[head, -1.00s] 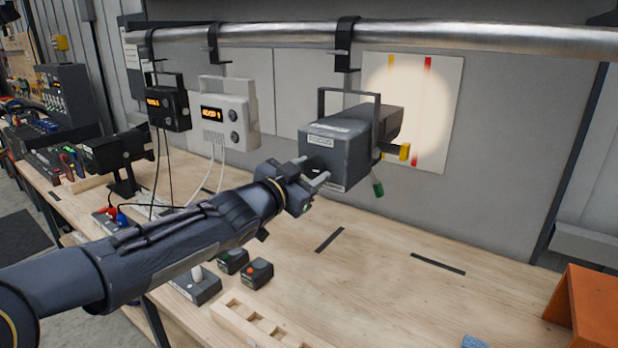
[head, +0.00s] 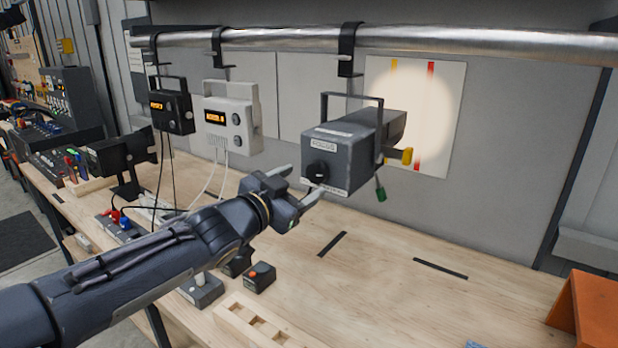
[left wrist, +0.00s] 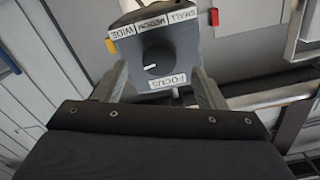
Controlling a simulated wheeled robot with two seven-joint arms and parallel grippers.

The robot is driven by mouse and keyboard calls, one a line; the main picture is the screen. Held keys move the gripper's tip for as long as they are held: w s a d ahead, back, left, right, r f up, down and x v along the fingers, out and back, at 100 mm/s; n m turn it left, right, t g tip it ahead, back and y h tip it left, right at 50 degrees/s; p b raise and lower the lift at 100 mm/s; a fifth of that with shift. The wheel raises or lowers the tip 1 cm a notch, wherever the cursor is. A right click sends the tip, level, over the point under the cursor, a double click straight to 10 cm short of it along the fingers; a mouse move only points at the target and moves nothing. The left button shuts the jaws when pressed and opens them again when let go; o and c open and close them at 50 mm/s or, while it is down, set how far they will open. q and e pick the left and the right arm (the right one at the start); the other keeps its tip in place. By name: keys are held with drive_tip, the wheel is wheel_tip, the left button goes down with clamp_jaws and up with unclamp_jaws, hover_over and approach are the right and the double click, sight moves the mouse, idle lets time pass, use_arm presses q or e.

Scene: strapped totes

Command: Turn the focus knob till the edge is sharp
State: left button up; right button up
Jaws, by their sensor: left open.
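The grey spotlight (head: 362,142) hangs under the metal pipe. Its black focus knob (head: 318,171) is on the rear face; it also shows in the left wrist view (left wrist: 158,61), with a white pointer line and a FOCUS label (left wrist: 168,81). My left gripper (head: 305,180) is open, just short of the knob. In the left wrist view the knob lies between and beyond the two fingers, with no visible contact. The light circle falls on a white board (head: 453,75) with red and yellow strips; its edge looks soft. My right gripper is not in view.
A yellow handle (head: 405,156) and a green-tipped lever (head: 380,192) stick out from the spotlight. Two power units, black (head: 172,111) and white (head: 232,119), hang to the left. The wooden bench (head: 390,300) is mostly clear below; an orange stand (head: 590,312) is at right.

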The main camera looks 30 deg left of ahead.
use_arm(q)
drive_tip(key=shift+s+a, duration=0.15)
drive_tip(key=shift+s, duration=1.55)
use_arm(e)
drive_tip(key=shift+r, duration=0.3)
use_arm(q)
drive_tip(key=shift+w, duration=0.1)
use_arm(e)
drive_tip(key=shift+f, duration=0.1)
